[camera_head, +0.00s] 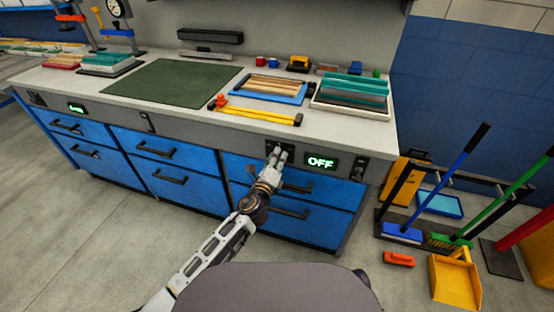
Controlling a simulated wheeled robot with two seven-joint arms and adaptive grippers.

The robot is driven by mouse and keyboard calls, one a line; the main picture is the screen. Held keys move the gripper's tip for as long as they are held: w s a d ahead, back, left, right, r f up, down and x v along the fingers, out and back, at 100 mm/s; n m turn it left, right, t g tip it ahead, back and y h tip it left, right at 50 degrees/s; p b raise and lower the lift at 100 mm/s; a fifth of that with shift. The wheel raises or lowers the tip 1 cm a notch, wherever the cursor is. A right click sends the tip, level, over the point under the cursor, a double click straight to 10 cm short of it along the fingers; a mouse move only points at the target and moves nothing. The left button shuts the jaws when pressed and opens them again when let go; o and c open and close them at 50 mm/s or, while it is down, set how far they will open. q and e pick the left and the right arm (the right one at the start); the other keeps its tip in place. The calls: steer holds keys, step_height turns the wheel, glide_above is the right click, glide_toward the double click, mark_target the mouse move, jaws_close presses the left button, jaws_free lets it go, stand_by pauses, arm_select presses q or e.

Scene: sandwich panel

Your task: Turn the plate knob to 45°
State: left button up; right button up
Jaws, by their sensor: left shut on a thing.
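My left gripper (277,156) is at the front panel of the workbench. It is shut on the plate knob, which is mostly hidden behind its fingers. A dark panel piece (288,148) shows around the fingertips. Just right of it, a small display (321,162) reads "OFF" in green-white letters. The knob's angle cannot be read from here. My right gripper is not in view.
The workbench top (215,122) carries a dark green mat (172,83), a blue tray (297,98) and a rack of teal pieces (353,92). Blue drawers (170,152) lie below the panel. Brooms and a yellow dustpan (455,280) stand at right.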

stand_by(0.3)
arm_select(q)
steer(key=o, duration=1)
steer(key=shift+o, duration=0.2)
steer(key=shift+s, duration=0.15)
steer(key=v, duration=1.1)
steer(key=shift+s, duration=0.3)
steer(key=shift+a, duration=0.15)
